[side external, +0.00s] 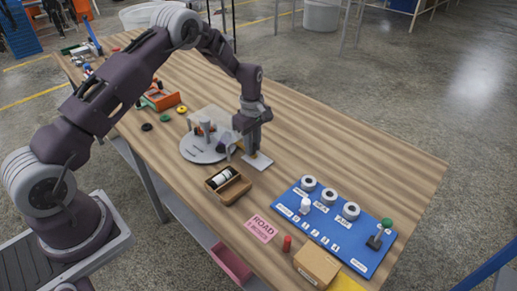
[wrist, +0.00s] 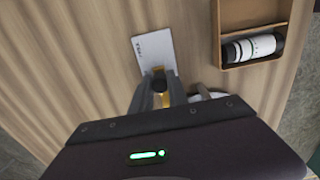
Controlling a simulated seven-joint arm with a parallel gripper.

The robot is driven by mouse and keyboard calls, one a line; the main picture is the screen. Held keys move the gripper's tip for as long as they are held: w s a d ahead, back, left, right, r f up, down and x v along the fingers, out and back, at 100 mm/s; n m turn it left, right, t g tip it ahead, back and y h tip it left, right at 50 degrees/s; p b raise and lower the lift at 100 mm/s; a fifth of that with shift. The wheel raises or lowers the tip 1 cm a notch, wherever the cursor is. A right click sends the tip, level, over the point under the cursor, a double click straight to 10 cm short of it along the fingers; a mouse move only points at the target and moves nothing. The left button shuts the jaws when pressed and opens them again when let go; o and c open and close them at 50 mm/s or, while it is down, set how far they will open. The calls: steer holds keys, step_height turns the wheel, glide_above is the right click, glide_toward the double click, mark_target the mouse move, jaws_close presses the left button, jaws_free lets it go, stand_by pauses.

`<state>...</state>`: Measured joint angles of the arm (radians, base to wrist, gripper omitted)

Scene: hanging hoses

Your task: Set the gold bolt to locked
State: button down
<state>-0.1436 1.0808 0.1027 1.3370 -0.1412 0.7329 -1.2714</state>
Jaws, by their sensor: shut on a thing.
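My gripper (side external: 247,152) points down over the table, at the right side of a round grey base. In the wrist view my gripper (wrist: 159,84) is shut, with its fingertips around a small dark piece. A bit of gold, which I take to be the gold bolt (wrist: 165,100), shows between the fingers. Most of the bolt is hidden by the fingers in both views, so its position along its travel cannot be read. A white label card (side external: 258,161) lies beside the fingertips; it also shows in the wrist view (wrist: 153,50), its print too small to read.
The round grey base (side external: 203,157) with a clear plate stands left of my gripper. A wooden tray (side external: 230,190) with a white-and-black cylinder is in front. A blue panel (side external: 340,240) with knobs and a green-topped lever is at right. Bare table lies behind my gripper.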

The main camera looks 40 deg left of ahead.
steer(key=c, duration=1.4)
jaws_free()
steer(key=shift+a, duration=0.3)
steer(key=shift+o, duration=0.6)
steer(key=shift+d, duration=0.1)
steer(key=shift+r, duration=0.1)
step_height(320, 180, up, 7)
